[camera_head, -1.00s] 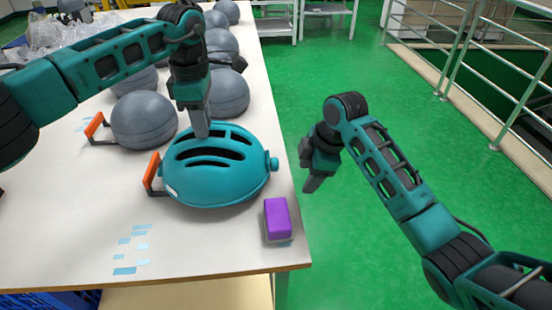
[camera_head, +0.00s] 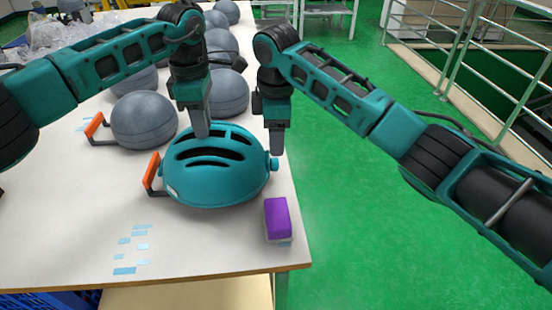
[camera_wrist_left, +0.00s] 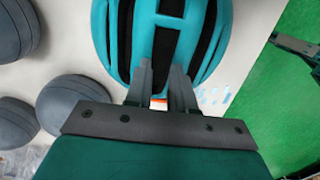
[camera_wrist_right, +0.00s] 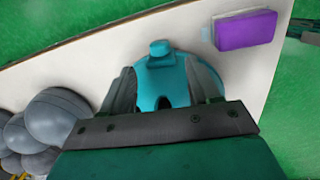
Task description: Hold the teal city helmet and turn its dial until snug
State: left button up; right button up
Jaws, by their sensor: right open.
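The teal city helmet (camera_head: 215,185) sits on the white table with its dark vents up. It also shows in the left wrist view (camera_wrist_left: 205,30) and the right wrist view (camera_wrist_right: 160,80). Its dial (camera_head: 274,163) is a small teal knob on the right end, also in the right wrist view (camera_wrist_right: 160,48). My left gripper (camera_head: 203,134) points down on the helmet's top, its fingers close together on the shell near the middle rib. My right gripper (camera_head: 277,151) points down just above the dial, open, with a gap between the fingers (camera_wrist_right: 160,68). Contact with the dial cannot be told.
A purple block (camera_head: 277,217) lies near the table's right edge, close to the dial. Several grey domes (camera_head: 143,120) line the table (camera_head: 70,225) behind.

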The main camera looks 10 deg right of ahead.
aim_at(276, 160)
jog(key=f, duration=0.8)
jog(key=shift+w+f, duration=0.15)
jog(key=shift+w, duration=0.2)
jog(key=c, duration=1.1)
